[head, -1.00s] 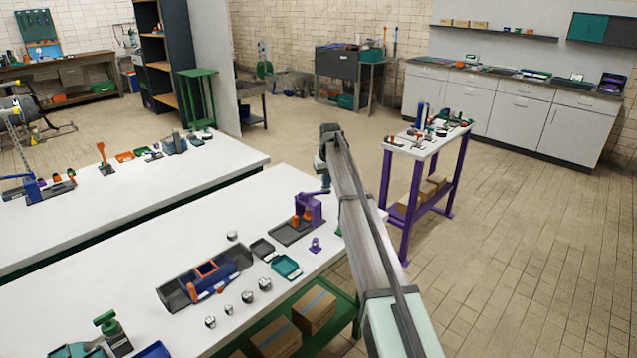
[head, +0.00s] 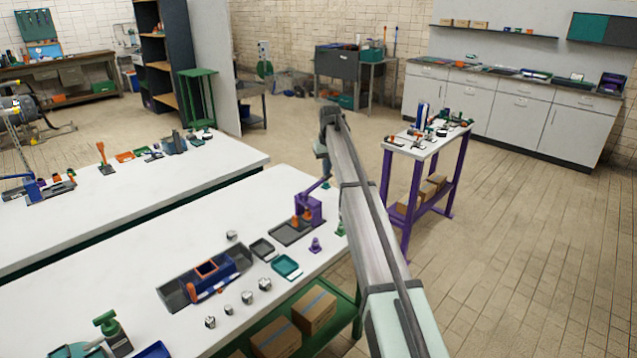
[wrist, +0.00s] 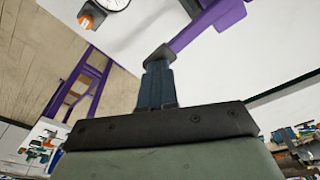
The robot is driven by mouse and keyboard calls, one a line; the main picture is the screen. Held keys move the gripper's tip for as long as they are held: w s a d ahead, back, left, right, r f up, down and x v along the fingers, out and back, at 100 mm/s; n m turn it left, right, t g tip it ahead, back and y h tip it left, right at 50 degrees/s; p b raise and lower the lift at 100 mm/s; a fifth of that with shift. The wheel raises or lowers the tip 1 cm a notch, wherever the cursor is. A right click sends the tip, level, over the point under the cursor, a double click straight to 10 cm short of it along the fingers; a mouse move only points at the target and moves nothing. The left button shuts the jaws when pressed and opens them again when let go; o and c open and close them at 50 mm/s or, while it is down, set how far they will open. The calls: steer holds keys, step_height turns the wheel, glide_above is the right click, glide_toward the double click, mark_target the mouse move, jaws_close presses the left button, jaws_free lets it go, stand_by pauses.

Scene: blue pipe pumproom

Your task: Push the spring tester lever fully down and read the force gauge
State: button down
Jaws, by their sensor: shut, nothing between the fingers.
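The spring tester (head: 311,210) is a purple stand on a dark base on the front white table, at its far right end. Its purple lever slants up and right from the body toward my gripper (head: 325,168). In the wrist view the purple lever (wrist: 208,27) runs to a dark grey end piece at the tips of my gripper (wrist: 157,75). My gripper is shut, with dark blue fingers together; I cannot tell whether they touch the lever end. The force gauge (wrist: 108,4), a white dial, is cut off at the top edge, and its reading cannot be made out.
A small purple piece (head: 315,245) stands in front of the tester. A purple-legged side table (head: 433,145) stands right of my arm.

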steer(key=shift+r, duration=3.1)
steer(key=shift+d+f, duration=0.1)
